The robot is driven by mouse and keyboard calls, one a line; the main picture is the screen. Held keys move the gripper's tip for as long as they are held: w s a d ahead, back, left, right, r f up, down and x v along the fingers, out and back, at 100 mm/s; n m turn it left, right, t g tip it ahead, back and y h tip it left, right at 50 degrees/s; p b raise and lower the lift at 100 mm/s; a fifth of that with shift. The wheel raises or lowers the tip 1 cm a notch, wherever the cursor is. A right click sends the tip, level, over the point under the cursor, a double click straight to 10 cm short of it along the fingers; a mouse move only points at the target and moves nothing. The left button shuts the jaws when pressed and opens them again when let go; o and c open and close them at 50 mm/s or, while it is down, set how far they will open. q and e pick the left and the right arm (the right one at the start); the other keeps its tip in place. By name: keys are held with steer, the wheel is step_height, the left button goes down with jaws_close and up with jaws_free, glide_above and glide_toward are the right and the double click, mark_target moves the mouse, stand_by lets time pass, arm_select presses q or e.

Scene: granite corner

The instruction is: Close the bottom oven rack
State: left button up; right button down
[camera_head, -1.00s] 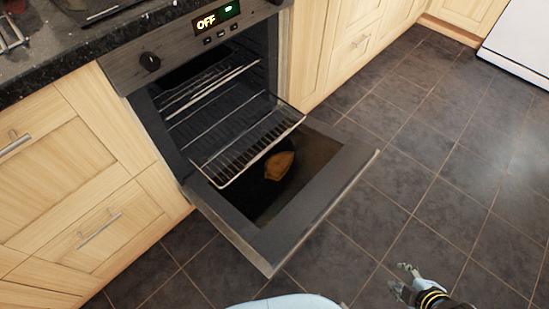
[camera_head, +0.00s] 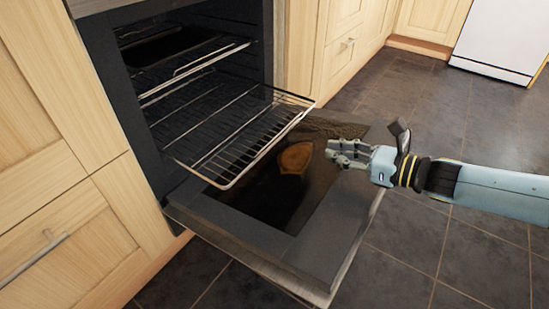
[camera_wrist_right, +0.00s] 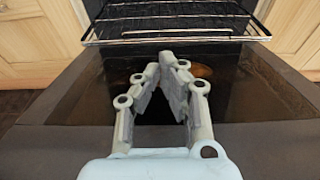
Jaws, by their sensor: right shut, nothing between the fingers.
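The oven's bottom rack (camera_head: 222,150) is a wire rack pulled partway out over the open oven door (camera_head: 330,240). In the right wrist view the rack's front bar (camera_wrist_right: 185,36) spans the top, ahead of the fingertips. My right gripper (camera_head: 335,150) is over the open door, to the right of the rack's front edge and apart from it. Its fingers (camera_wrist_right: 173,62) converge at the tips, shut and empty, pointing toward the oven. My left gripper is not in view.
A brown piece of food (camera_head: 295,158) shows on the door's glass, or as a reflection; I cannot tell. An upper rack (camera_head: 190,70) is inside the oven. Wooden cabinets (camera_head: 75,230) flank the oven. Tiled floor (camera_head: 400,255) lies open at the right.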

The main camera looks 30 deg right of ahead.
steer(key=b, duration=0.3)
glide_toward(275, 139)
steer(key=b+x, duration=0.2)
steer(key=x, duration=0.5)
steer(key=shift+s, duration=0.1)
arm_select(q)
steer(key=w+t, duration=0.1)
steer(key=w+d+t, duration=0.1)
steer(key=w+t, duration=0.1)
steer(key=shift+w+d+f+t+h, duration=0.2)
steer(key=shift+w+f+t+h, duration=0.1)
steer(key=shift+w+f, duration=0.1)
arm_select(e)
steer(key=shift+w+a, duration=0.15)
steer(key=shift+w, duration=0.1)
